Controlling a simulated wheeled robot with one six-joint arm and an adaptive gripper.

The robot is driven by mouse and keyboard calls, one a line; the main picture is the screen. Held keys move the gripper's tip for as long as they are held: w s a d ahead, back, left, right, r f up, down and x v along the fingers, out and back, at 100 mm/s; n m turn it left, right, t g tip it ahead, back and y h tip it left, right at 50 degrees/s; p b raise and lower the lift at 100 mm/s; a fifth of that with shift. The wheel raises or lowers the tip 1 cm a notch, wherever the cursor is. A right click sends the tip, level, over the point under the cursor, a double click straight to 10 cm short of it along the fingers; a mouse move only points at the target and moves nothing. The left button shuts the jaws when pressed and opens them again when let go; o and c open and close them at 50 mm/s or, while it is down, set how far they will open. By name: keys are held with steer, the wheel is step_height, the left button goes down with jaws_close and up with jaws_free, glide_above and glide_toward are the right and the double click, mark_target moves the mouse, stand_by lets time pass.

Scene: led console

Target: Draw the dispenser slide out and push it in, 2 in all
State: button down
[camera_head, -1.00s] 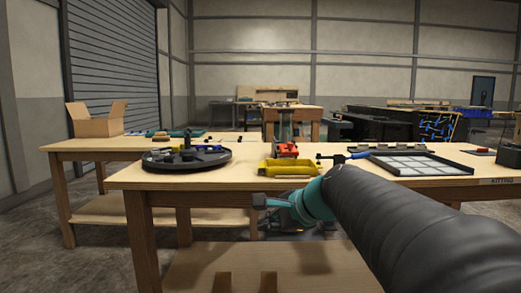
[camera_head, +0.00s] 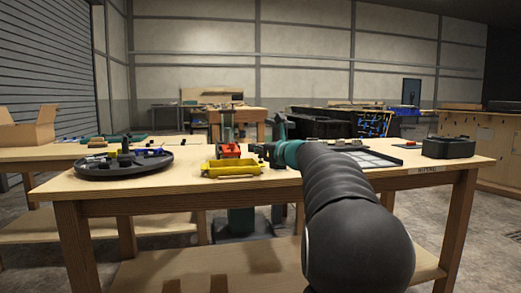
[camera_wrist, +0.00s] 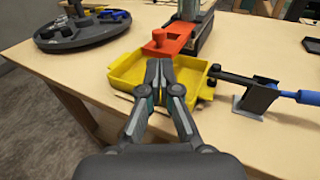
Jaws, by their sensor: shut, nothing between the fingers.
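The dispenser (camera_wrist: 207,32) is a dark upright housing on the wooden table. Its red slide (camera_wrist: 174,43), with a round knob (camera_wrist: 158,36) on top, sticks out of the housing over the back of a yellow tray. The slide also shows in the head view (camera_head: 230,151). The yellow tray (camera_wrist: 122,72) sits in front and looks empty where visible. My gripper (camera_wrist: 159,66) is shut and empty, above the yellow tray and on the near side of the red knob, apart from it. In the head view my gripper (camera_head: 262,149) is partly hidden by my arm.
A grey bracket (camera_wrist: 256,98) with a dark rod and blue handle (camera_wrist: 302,97) stands right of the yellow tray. A round black tray (camera_wrist: 80,32) with parts lies left. A flat panel (camera_head: 360,159) and black bin (camera_head: 448,147) are on the right.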

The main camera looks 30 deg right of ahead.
mark_target(234, 144)
steer(key=w, duration=0.2)
steer(key=w+a, duration=0.1)
steer(key=w, duration=0.2)
steer(key=w+p, duration=0.1)
steer(key=w, duration=0.2)
steer(key=shift+w+a+f, duration=0.15)
steer(key=shift+a+f, duration=0.05)
steer(key=shift+a, duration=0.15)
steer(key=shift+w, duration=0.1)
